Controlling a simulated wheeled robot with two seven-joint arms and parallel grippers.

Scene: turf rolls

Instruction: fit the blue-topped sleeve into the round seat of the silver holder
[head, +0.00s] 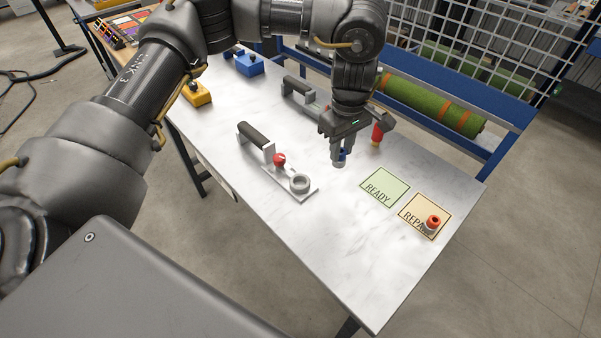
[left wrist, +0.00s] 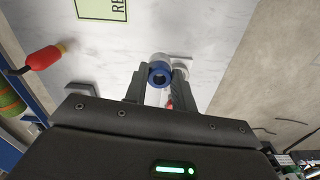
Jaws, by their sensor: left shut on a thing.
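My left gripper (head: 341,150) is shut on the blue-topped sleeve (head: 338,163). The sleeve hangs roughly upright, its blue top partly hidden by the fingers. In the left wrist view the blue ring (left wrist: 160,74) shows between the fingertips (left wrist: 160,84). The silver holder (head: 270,172) lies on the table, with a dark handle, a red knob and an empty-looking round seat (head: 300,183) at its near end. In the head view the sleeve is up and right of this seat, apart from it. My right gripper is not in view.
An orange-topped sleeve (head: 433,222) stands on the repair card (head: 412,213). The green READY card (head: 384,187) is bare. A red-handled tool (head: 377,133) stands behind my gripper. A second handled fixture (head: 298,90) and yellow (head: 197,95) and blue (head: 249,65) boxes are farther back.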

